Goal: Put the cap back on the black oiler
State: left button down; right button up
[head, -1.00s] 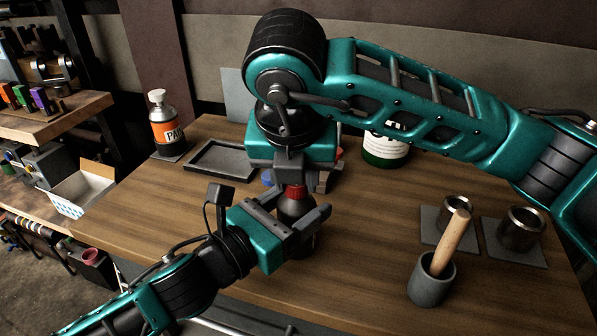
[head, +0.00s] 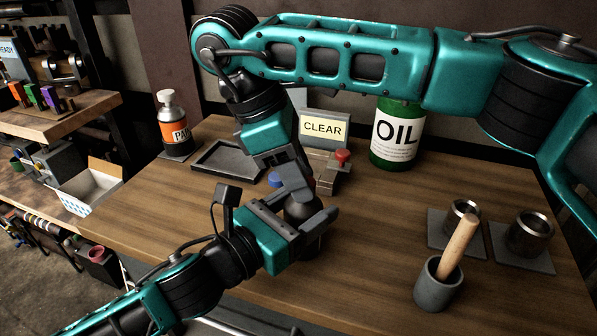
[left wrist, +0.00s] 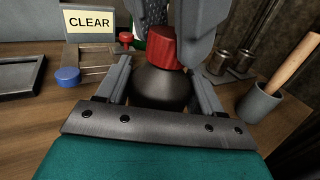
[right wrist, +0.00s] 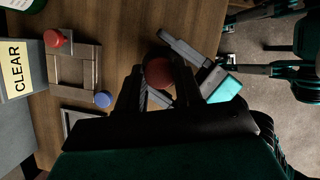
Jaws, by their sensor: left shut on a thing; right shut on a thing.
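The black oiler (head: 303,207) stands on the table, its dark rounded shoulder showing in the left wrist view (left wrist: 160,88). My left gripper (head: 306,222) is shut around its body from the front left. The red cap (left wrist: 164,47) is on top of the oiler's shoulder in the left wrist view, with no clear gap between them. My right gripper (left wrist: 178,30) is shut on the cap from above, its fingers on either side. The cap also shows in the right wrist view (right wrist: 158,72). In the head view my right fingers hide it. The joint between cap and neck is not clear.
Behind the oiler are a CLEAR sign (head: 323,129), a fixture with a red knob (head: 342,156) and a blue knob (head: 274,181), and a green OIL can (head: 397,140). A paint bottle (head: 173,127) and black tray (head: 228,161) stand left. A grey cup (head: 437,285) stands right.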

jog(key=o, duration=1)
jog(key=shift+r, duration=2.3)
